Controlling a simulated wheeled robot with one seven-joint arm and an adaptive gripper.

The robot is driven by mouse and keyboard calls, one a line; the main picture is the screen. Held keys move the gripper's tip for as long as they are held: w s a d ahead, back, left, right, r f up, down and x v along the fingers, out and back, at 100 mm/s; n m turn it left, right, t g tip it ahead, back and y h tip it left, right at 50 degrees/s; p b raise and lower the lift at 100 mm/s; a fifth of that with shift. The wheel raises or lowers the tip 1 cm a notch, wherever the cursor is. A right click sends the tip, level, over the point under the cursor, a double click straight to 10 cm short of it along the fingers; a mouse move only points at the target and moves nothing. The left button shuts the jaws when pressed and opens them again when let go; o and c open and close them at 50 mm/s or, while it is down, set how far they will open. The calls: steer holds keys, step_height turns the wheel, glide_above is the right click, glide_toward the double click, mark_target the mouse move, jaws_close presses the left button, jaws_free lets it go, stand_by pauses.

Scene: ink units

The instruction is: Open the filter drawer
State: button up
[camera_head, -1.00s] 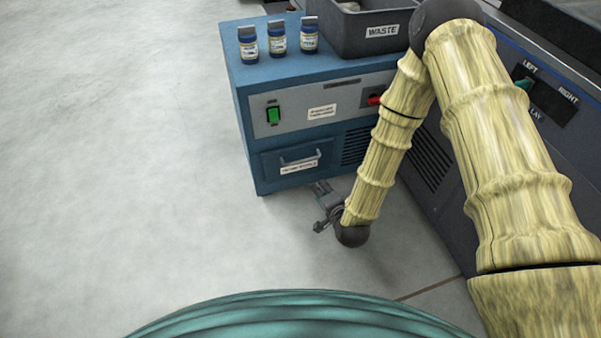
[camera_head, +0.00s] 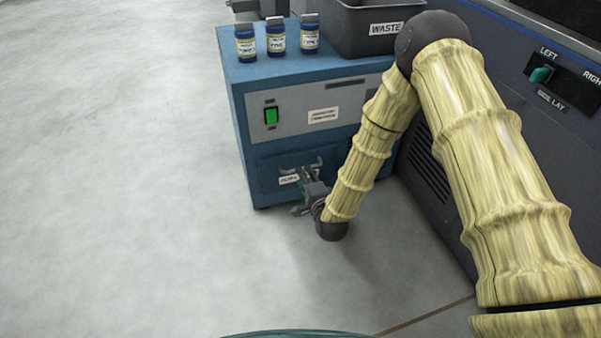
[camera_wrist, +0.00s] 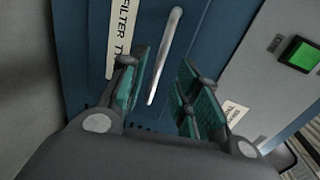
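The filter drawer (camera_head: 266,177) is a blue panel low on the front of the blue cabinet, and it looks shut. Its light bar handle (camera_wrist: 164,56) shows in the wrist view, beside a white label reading "FILTER" (camera_wrist: 117,35). My gripper (camera_head: 303,172) is in front of the drawer in the head view and hides part of the label and handle. In the wrist view my gripper (camera_wrist: 160,88) is open, with teal finger pads on either side of the near end of the handle. The left pad is closer to the bar. I cannot tell whether either pad touches it.
The cabinet top (camera_head: 262,70) holds several blue bottles (camera_head: 276,38) and a dark waste bin (camera_head: 350,30). A green switch (camera_head: 270,116) is above the drawer. A dark machine (camera_head: 500,110) stands at the right. The floor (camera_head: 120,180) at the left is clear.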

steer(key=shift+b+x, duration=1.05)
steer(key=shift+x, duration=1.85)
steer(key=shift+c, duration=0.5)
jaws_close()
